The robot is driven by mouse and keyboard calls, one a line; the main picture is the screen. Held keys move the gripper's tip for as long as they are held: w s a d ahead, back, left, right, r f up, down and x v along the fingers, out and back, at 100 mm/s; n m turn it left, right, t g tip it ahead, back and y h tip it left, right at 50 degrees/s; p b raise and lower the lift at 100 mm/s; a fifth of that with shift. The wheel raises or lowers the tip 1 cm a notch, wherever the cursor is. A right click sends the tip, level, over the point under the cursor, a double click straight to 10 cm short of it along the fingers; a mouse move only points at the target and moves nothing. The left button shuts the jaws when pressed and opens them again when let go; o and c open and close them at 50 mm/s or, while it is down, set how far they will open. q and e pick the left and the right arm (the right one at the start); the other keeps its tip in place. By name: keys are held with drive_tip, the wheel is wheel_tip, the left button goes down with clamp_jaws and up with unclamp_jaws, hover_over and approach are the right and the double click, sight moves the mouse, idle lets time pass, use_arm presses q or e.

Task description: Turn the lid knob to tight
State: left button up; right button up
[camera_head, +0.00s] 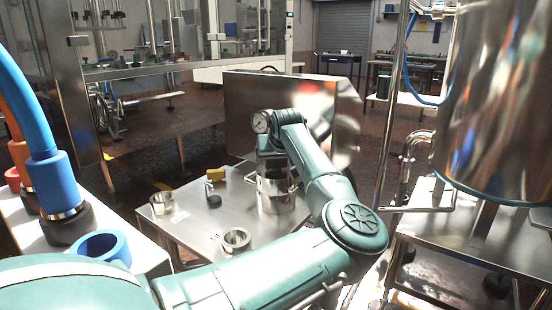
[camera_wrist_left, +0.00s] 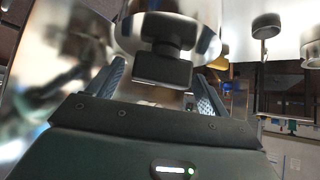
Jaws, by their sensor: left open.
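A shiny metal pot (camera_head: 275,193) stands on the steel table in the head view. My left arm reaches over it from the left, and my left gripper (camera_head: 270,158) points down at its top, partly hidden by the wrist. In the left wrist view a black knob (camera_wrist_left: 162,70) sits on the shiny metal lid (camera_wrist_left: 205,40). The blue-grey fingers of my left gripper (camera_wrist_left: 160,88) are open, one on each side of the knob, with gaps visible. I cannot tell the knob's setting from these frames. My right gripper is not in view.
The steel table (camera_head: 195,225) also holds a yellow-handled part (camera_head: 215,174), a small metal cup (camera_head: 162,203) and another cup (camera_head: 236,240).

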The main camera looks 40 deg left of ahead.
use_arm(q)
drive_tip(key=c, duration=1)
